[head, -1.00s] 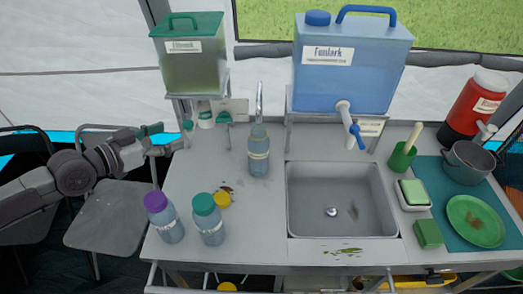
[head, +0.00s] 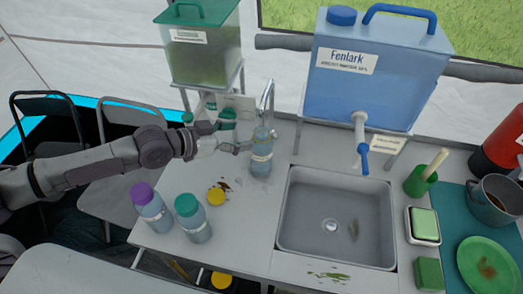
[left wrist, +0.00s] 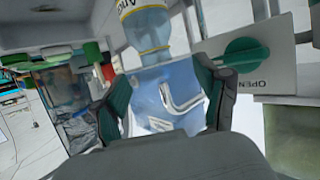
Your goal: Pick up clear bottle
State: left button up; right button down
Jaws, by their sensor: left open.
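The clear bottle (head: 261,160) stands upright on the counter beside the sink, under the faucet (head: 268,100). It is bluish and see-through, with a pale label, and I see no coloured cap on it. My left gripper (head: 236,137) is open, just left of the bottle's upper part. In the left wrist view the bottle (left wrist: 147,28) shows at the top, ahead of the parted green-and-black fingers (left wrist: 157,72). I cannot tell whether a finger touches it. My right gripper is not in view.
Purple-capped (head: 152,210) and teal-capped (head: 193,220) bottles stand front left, near a yellow lid (head: 216,196). A green-lidded dispenser (head: 203,50) and a blue water tank (head: 375,75) stand behind. The sink (head: 335,225) lies right of the clear bottle.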

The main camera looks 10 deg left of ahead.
aim_at(267, 132)
pick_arm(q)
jog(key=p+x, duration=0.1)
jog(key=x, duration=0.1)
jog(key=p+x, duration=0.1)
jog(key=x, duration=0.3)
jog(key=shift+w+d+r+p, duration=0.1)
jog(key=shift+d+r+p, duration=0.15)
jog(key=shift+d+p, duration=0.25)
jog(key=shift+w+d+f, duration=0.2)
jog(key=shift+d, duration=0.1)
jog(key=shift+w+d+f, duration=0.1)
jog(key=shift+c, duration=1.3)
jog(key=c, duration=0.8)
grip_shut()
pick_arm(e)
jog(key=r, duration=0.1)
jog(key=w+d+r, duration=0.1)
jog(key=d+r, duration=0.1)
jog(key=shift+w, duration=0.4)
